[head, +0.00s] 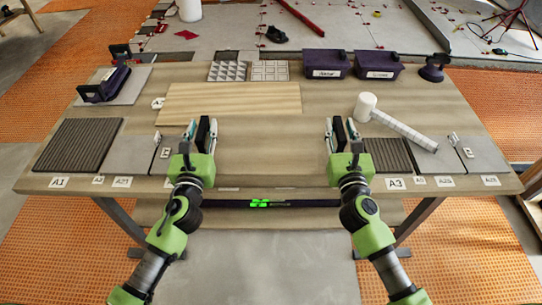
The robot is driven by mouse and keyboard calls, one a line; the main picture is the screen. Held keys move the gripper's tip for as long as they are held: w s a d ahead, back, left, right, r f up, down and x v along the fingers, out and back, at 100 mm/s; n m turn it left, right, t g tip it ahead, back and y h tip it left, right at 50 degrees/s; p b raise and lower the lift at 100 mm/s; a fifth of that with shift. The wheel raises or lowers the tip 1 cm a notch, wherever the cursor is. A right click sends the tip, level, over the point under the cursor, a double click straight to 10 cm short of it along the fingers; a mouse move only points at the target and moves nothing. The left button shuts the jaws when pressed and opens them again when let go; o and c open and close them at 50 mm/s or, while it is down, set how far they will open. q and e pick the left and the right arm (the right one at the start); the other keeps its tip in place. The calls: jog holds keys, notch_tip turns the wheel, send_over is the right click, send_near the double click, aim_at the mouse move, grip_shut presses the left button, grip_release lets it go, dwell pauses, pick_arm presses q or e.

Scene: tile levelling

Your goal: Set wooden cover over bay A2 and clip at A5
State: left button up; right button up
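A light wooden board (235,104), which looks like the cover, lies flat on the back middle of the table. My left gripper (198,132) is in front of the board, open and empty, its fingers apart. Small clip-like pieces stand on the grey plates at left (165,153) and right (468,153). Labels A1 (59,182) and A3 (397,184) are readable on the front edge. The smaller labels are too small to read surely, so I cannot place A2 or A5.
A dark ribbed tile (78,144) lies front left; another (389,155) is partly behind my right gripper. The mallet (398,125) lies at right. Purple bins (326,63) and pale textured tiles (270,71) line the back. The front middle of the table is clear.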

jog(key=shift+s, duration=0.1)
pick_arm(q)
jog(key=s, duration=1.2)
pick_arm(e)
jog(key=s, duration=1.2)
jog(key=shift+w, duration=0.1)
